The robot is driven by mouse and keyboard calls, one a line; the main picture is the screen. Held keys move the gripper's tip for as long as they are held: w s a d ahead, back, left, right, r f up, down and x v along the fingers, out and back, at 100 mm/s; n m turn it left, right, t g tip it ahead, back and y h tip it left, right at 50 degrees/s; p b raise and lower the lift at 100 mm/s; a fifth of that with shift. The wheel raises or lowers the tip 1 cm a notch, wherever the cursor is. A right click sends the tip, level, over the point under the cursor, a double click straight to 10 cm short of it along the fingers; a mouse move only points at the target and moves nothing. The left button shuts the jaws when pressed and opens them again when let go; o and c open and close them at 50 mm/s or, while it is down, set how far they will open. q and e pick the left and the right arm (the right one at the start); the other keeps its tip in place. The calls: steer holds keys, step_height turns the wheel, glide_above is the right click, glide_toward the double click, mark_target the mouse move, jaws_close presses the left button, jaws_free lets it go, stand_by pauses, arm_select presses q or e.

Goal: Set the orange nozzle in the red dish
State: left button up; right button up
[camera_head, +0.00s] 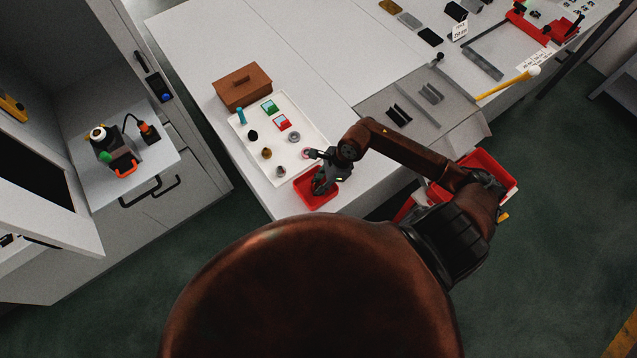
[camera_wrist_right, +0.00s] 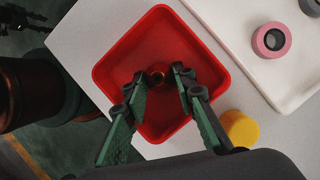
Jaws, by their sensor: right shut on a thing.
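The red dish (camera_head: 309,201) sits at the near corner of the white table, and it fills the middle of the right wrist view (camera_wrist_right: 112,62). My right gripper (camera_head: 318,187) reaches down over it, and its fingertips (camera_wrist_right: 154,84) are inside the dish's outline. The gripper hides the nozzle in the head view. My left gripper is not in view.
A white tray (camera_head: 262,144) with several small parts lies beside the dish. A pink ring (camera_wrist_right: 271,40) sits on it. A yellow round piece (camera_wrist_right: 239,128) stands just outside the dish. A brown box (camera_head: 242,87) is behind the tray. A red bin (camera_head: 492,164) is at the right.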

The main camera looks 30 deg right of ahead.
steer(key=shift+f, duration=0.2)
steer(key=o, duration=1.1)
steer(key=shift+o, duration=0.2)
steer(key=shift+r, duration=0.1)
steer(key=shift+r, duration=0.2)
steer(key=b+v, duration=0.1)
steer(key=v, duration=1)
steer(key=shift+d+r+b, duration=0.2)
steer(key=shift+r+b, duration=0.15)
